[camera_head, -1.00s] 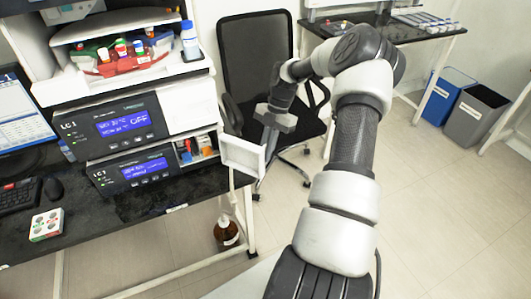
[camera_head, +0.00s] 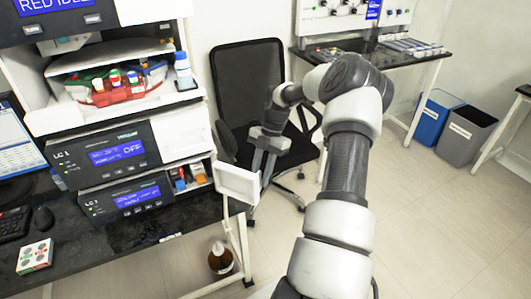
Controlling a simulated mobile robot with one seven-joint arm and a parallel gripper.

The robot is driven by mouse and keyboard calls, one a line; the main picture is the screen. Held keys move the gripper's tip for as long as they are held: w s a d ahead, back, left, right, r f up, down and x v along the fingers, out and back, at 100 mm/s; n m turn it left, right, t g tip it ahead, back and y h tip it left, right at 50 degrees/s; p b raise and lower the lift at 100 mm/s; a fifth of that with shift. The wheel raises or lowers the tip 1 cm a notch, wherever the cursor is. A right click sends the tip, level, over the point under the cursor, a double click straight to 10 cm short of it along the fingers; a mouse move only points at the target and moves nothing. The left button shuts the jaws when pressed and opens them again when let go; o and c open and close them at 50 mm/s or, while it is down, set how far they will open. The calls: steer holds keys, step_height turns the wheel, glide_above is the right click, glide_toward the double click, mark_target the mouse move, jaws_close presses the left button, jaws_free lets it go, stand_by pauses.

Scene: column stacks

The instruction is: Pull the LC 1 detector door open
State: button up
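The LC 1 detector is the lower black-fronted unit (camera_head: 125,195) of the stack on the left bench, with a lit blue display. Its white door (camera_head: 237,185) stands swung out at the unit's right end. The compartment (camera_head: 190,178) behind it is exposed and holds small coloured items. My gripper (camera_head: 263,178) is just right of the door, its fingers pointing down and apart with nothing seen between them. I cannot tell whether a finger touches the door's edge.
Another LC 1 unit (camera_head: 105,155) reading OFF sits above the detector. A black office chair (camera_head: 248,85) stands close behind my gripper. A brown bottle (camera_head: 221,259) is on the floor below the door.

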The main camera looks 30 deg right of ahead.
steer(key=v, duration=1.6)
steer(key=shift+p, duration=0.45)
steer(key=shift+r, duration=0.1)
